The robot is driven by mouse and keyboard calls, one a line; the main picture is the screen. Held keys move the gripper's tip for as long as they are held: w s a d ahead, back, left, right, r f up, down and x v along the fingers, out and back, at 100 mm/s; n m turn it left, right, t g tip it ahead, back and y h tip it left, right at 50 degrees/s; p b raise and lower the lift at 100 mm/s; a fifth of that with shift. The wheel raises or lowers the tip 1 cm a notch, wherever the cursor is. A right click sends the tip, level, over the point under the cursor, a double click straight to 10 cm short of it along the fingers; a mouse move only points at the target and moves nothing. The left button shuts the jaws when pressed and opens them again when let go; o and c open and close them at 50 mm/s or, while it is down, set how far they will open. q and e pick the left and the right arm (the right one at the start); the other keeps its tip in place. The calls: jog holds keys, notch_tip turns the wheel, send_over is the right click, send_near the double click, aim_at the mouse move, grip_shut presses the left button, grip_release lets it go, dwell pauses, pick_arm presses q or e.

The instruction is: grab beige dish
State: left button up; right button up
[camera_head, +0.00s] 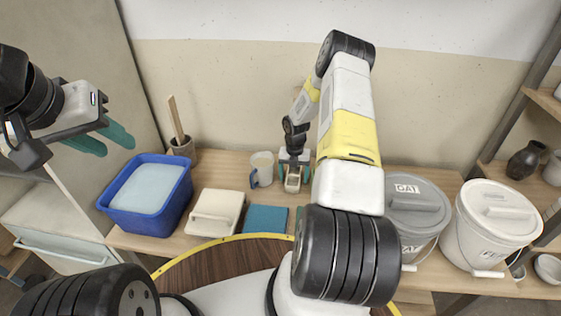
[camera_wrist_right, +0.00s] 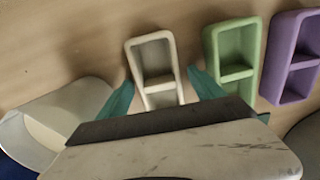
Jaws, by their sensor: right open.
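The beige dish (camera_wrist_right: 156,68) is a small rectangular two-compartment tray lying on the wooden table. In the right wrist view it sits between the two teal fingers of my right gripper (camera_wrist_right: 160,92), which is open around its near part. In the head view my right gripper (camera_head: 293,177) is down at the table with the beige dish (camera_head: 292,184) at its fingers. My left gripper (camera_head: 105,140) is raised at the left, empty, with its teal fingers apart.
A green dish (camera_wrist_right: 232,60) and a purple dish (camera_wrist_right: 292,58) lie right of the beige one. A mug (camera_head: 262,168) stands close on the left. A blue basin (camera_head: 148,192), beige block (camera_head: 215,212), teal cloth (camera_head: 266,219) and lidded grey bucket (camera_head: 415,212) are around.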

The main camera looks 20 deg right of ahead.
grip_shut()
jog(key=shift+r, duration=0.1)
